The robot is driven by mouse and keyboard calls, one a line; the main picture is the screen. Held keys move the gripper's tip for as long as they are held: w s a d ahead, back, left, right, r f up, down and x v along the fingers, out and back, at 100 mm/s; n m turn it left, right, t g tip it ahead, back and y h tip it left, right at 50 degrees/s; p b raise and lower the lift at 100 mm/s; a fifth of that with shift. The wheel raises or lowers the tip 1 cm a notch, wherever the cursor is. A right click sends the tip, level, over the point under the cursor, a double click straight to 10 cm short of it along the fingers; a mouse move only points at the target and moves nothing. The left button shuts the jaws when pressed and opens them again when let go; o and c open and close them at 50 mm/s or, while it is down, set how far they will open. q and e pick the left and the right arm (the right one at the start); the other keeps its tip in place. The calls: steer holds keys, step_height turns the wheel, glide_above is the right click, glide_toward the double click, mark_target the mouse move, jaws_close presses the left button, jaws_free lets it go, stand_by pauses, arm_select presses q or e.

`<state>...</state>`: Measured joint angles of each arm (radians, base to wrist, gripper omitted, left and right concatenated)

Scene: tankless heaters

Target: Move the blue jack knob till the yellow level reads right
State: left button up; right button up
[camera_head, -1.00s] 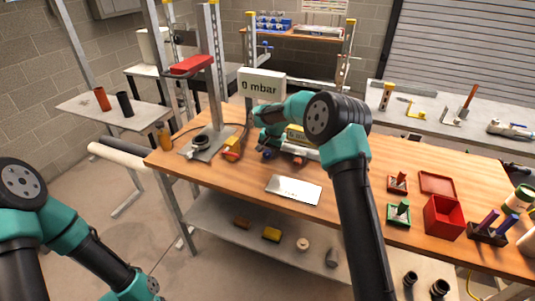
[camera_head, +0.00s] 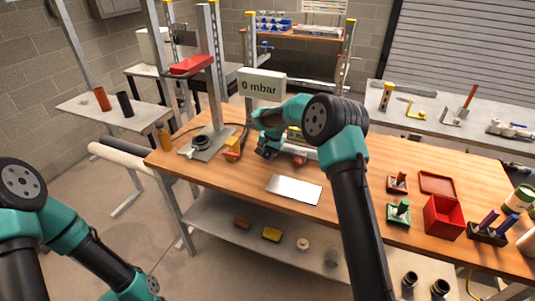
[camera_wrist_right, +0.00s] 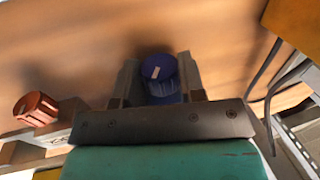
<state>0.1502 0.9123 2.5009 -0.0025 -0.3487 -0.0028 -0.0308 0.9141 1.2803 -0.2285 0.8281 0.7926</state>
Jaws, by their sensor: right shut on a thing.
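The blue jack knob (camera_wrist_right: 158,72) is in the right wrist view, between the two fingers of my right gripper (camera_wrist_right: 160,82), which is shut on it. A pale mark shows on top of the knob. In the head view my right gripper (camera_head: 266,152) is low over the wooden bench, and the knob cannot be made out there.
A red knob (camera_wrist_right: 36,108) sits left of the blue one in the wrist view. A silver plate (camera_head: 294,189) lies in front. A sign (camera_head: 261,86) reads 0 mbar. A red box (camera_head: 444,217) is at right.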

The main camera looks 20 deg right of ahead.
steer(key=shift+t+y, duration=0.9)
steer(key=shift+y, duration=0.1)
steer(key=o, duration=0.9)
steer(key=shift+g, duration=0.3)
